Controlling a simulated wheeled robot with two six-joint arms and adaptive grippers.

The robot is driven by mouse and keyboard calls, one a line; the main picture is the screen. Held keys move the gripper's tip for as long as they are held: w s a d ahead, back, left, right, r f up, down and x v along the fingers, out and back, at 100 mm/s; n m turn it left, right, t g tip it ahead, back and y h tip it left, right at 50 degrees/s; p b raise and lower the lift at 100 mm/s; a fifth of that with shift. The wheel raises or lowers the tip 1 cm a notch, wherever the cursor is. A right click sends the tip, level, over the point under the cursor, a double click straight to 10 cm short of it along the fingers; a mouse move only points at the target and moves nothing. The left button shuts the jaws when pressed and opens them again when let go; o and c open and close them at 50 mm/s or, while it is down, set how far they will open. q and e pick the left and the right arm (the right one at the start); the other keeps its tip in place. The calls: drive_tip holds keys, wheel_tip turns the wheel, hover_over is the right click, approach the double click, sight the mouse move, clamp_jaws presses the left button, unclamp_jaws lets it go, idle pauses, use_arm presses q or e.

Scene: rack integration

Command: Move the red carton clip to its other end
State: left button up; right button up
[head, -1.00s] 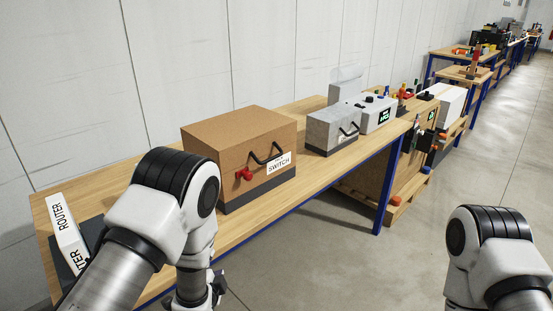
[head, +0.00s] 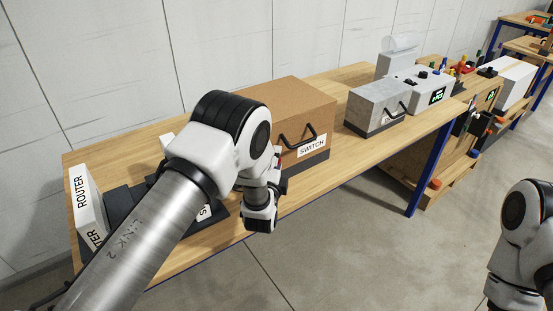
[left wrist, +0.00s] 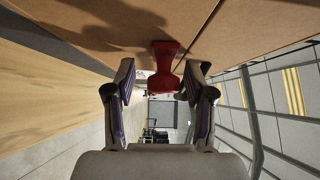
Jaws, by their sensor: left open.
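The red carton clip (left wrist: 165,78) sticks out from the carton's cardboard face in the left wrist view. My left gripper (left wrist: 159,82) is open, with one finger on each side of the clip; I cannot tell whether either finger touches it. In the head view the brown carton (head: 298,102), with a black handle and a SWITCH label, stands on the wooden table. Only a sliver of the red clip (head: 279,152) shows there, behind my left wrist, which also hides the left fingers. My right arm is at the right edge, its gripper out of view.
A grey box (head: 377,108) with a handle and a device with a green display (head: 422,91) stand right of the carton. Open floor lies in front of the table (head: 350,170).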

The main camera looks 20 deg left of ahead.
use_arm(q)
drive_tip(key=shift+s+r, duration=0.25)
drive_tip(key=shift+s, duration=0.05)
drive_tip(key=c, duration=0.5)
clamp_jaws()
drive_tip(key=s+a, duration=0.2)
drive_tip(key=shift+s+a, duration=0.15)
drive_tip(key=shift+s, duration=0.25)
drive_tip(key=o, duration=0.5)
unclamp_jaws()
drive_tip(key=shift+a, duration=0.15)
